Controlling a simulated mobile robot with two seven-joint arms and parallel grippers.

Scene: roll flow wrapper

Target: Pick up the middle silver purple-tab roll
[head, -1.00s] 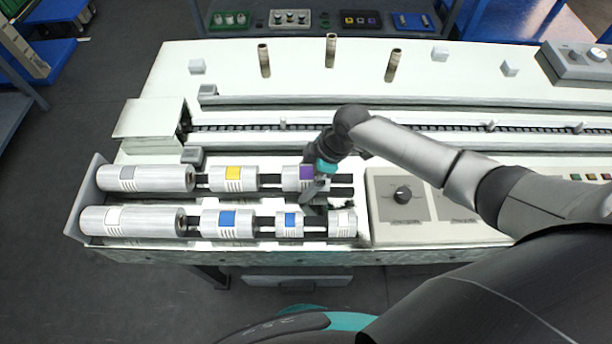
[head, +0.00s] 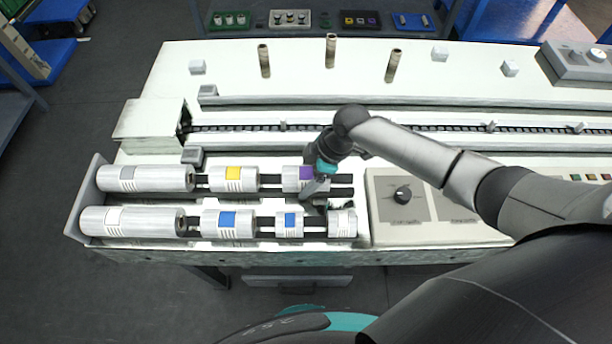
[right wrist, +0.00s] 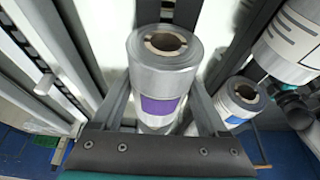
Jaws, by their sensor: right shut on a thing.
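The silver purple-tab roll (head: 297,178) lies in the back row of the rack, to the right of the yellow-tab roll. In the right wrist view the purple-tab roll (right wrist: 165,75) sits between the two fingers of my right gripper (right wrist: 160,108), with its purple label facing the camera. My right gripper (head: 318,188) is shut on this roll, which shows at the same place in the rack row. Its far side is hidden. My left gripper is not in view.
A yellow-tab roll (head: 233,179) is close on the left. A large silver roll (head: 146,178) lies farther left. Blue-tab rolls (head: 228,224) lie in the front row. A grey control panel (head: 402,196) stands close on the right. A conveyor chain (head: 250,128) runs behind.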

